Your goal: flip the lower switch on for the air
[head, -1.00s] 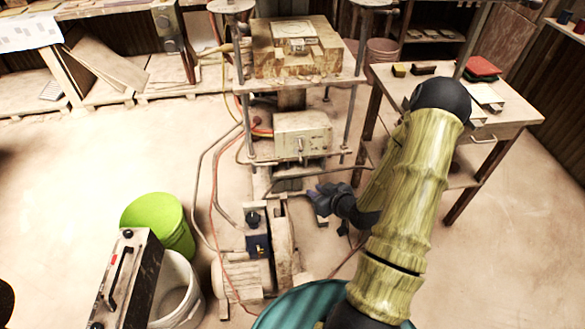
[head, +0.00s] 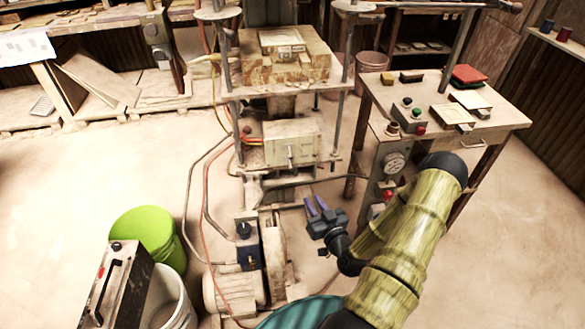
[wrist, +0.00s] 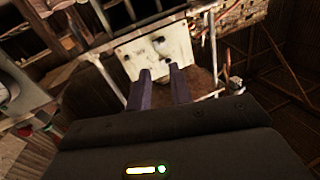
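A beige control box (head: 292,143) sits under the press bed, with small switches on its front. In the wrist view the box panel (wrist: 150,48) shows a dark upper switch (wrist: 159,40) and a small pale lower switch (wrist: 165,62). Whether either is on or off is too small to tell. My gripper (head: 314,202) is below and slightly right of the box in the head view, its purple fingers pointing up towards it. In the wrist view the fingers (wrist: 161,74) are apart with nothing between them, and their tips lie just below the lower switch in the picture.
A blue switch box (head: 249,256) stands beside the motor (head: 235,289) below. A post with a gauge (head: 394,163) and red button stands right of my gripper, near the side table (head: 500,118). Hoses run left of the press. A green bucket (head: 143,232) stands at left.

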